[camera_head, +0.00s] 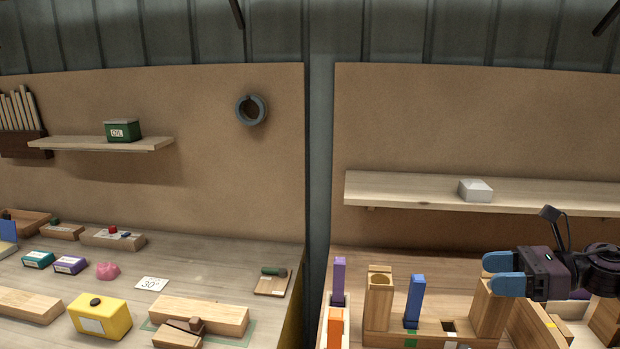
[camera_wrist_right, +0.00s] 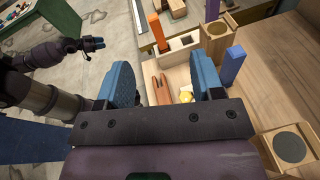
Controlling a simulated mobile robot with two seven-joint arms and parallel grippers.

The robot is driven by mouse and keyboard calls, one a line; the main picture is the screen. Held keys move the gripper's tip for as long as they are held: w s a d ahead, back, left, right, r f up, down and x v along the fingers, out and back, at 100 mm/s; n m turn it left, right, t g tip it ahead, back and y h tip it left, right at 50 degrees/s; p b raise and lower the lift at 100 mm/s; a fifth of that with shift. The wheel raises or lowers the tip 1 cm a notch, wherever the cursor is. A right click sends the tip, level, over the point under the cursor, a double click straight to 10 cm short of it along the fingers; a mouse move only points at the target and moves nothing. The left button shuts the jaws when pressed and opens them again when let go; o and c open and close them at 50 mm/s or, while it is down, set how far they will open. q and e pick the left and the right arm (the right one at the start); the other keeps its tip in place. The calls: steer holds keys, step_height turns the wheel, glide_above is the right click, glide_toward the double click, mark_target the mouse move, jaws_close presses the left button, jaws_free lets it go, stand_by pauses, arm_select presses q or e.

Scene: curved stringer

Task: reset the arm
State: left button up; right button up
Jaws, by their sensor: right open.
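My right gripper (camera_head: 503,275) comes in from the right in the head view, its blue fingers pointing left above the wooden fixtures on the right bench. In the right wrist view its two blue fingers (camera_wrist_right: 164,82) are spread apart with nothing between them. The bench and small parts show below, through the gap. Another dark arm of mine shows at the left of the wrist view, with what looks like my left gripper (camera_wrist_right: 95,43) at its end. It is too small to tell its jaw state. The left gripper does not show in the head view.
A blue upright block (camera_head: 414,301) and a purple one (camera_head: 339,280) stand left of the right gripper. The left bench holds a yellow box (camera_head: 98,317) and several wooden pieces.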

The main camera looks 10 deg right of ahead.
steer(key=s+a+f+m+t+h, duration=0.1)
steer(key=s+f+m+t+h, duration=0.3)
steer(key=m, duration=0.7)
steer(key=a+f+m+t+h, duration=0.15)
steer(key=f+m+h, duration=0.45)
steer(key=m, duration=0.6)
steer(key=s+a+f+m+t+h, duration=0.15)
steer(key=f+m+t+h, duration=0.35)
steer(key=m, duration=0.6)
steer(key=s+a+f+m+g, duration=0.3)
steer(key=s+f+m+g, duration=0.3)
steer(key=s, duration=0.4)
steer(key=s+a+f+m+g, duration=0.3)
steer(key=s+m+g, duration=0.45)
steer(key=s, duration=0.25)
arm_select(q)
step_height(320, 180, down, 10)
steer(key=b, duration=1)
steer(key=shift+d, duration=0.15)
arm_select(e)
steer(key=w+f+t, duration=0.3)
steer(key=f+t, duration=0.1)
steer(key=f, duration=0.7)
steer(key=w+f+t, duration=0.3)
steer(key=f+t, duration=0.1)
steer(key=f, duration=0.6)
steer(key=shift+w+f, duration=0.25)
steer(key=shift+f, duration=0.15)
